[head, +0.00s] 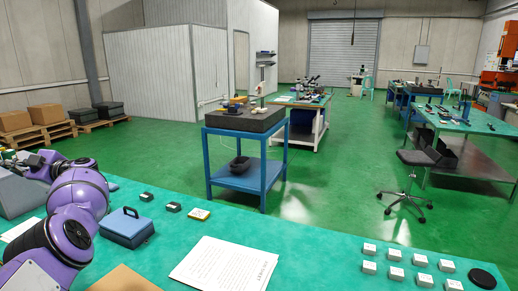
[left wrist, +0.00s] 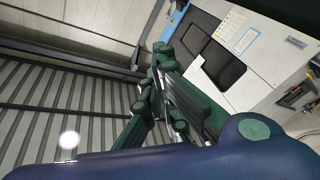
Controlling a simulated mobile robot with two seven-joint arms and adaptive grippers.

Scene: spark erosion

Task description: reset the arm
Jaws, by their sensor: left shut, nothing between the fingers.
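My left arm, purple with dark joints, comes in from the left in the head view. It bends above the left end of the green-topped bench (head: 330,240). My left gripper (left wrist: 160,52) shows in the left wrist view as dark green linked fingers, with the tips together and nothing held between them. In the head view its fingers cannot be made out clearly at the left edge. My right arm and right gripper are in neither view.
On the bench are a blue case (head: 126,228), papers (head: 225,264), several small labelled boxes (head: 395,255) and a black disc (head: 482,279). A blue table (head: 245,172) stands beyond on open green floor. The wrist view shows a white-and-blue machine (left wrist: 250,60) behind the gripper.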

